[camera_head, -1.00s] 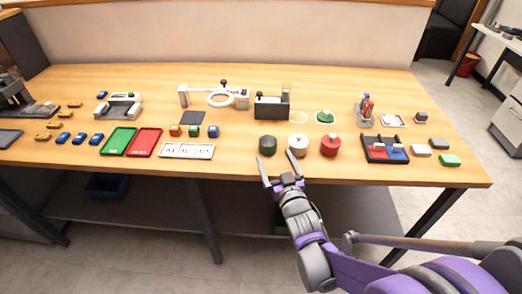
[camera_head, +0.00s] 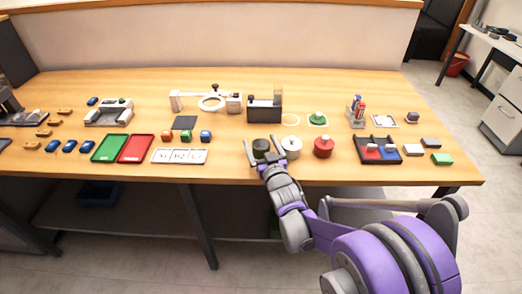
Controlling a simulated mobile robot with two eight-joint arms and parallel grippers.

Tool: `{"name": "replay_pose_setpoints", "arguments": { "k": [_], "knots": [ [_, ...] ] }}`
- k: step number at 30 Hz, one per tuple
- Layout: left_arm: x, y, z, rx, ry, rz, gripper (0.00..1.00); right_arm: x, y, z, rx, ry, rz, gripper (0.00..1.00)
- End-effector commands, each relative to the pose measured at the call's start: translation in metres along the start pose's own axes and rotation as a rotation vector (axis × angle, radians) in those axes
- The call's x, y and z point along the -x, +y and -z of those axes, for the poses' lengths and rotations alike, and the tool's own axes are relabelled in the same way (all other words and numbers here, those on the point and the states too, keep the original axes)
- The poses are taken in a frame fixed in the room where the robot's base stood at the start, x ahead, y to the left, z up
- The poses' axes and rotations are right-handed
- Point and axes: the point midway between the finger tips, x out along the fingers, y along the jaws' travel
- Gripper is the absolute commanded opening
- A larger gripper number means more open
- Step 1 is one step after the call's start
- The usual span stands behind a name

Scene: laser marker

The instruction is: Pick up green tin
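The dark green tin (camera_head: 261,146) stands near the front edge of the table, at the left end of a row with a white tin (camera_head: 291,147) and a red tin (camera_head: 323,147). My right gripper (camera_head: 264,153) reaches in from the front. Its fingers are spread, one to each side of the green tin, and their tips are level with it. The lower front of the green tin is partly hidden by the gripper. Whether a finger touches it is too small to tell. My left gripper is not in view.
The white tin stands close to the right finger. Behind the tins are a dark box-shaped device (camera_head: 264,110) and a green knobbed piece (camera_head: 318,119). A tray with red and blue sections (camera_head: 368,159) is to the right.

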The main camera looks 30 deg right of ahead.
Motion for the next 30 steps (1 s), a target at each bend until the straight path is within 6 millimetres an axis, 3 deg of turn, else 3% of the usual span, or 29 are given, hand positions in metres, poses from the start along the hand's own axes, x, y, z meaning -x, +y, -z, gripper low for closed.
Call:
{"name": "replay_pose_setpoints", "arguments": {
  "k": [2, 14, 24, 30],
  "knots": [
    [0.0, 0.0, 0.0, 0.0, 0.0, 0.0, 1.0, 0.0, 0.0, 0.0, 0.0, 0.0, 0.0, 0.8],
    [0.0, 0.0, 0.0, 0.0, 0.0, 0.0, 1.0, 0.0, 0.0, 0.0, 0.0, 0.0, 0.0, 0.08],
    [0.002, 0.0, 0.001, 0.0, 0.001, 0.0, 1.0, 0.001, 0.0, 0.003, 0.0, 0.0, 0.0, 0.07],
    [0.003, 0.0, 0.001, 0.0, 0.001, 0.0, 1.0, 0.021, 0.0, 0.003, 0.001, 0.0, 0.0, 0.07]
  ]
}}
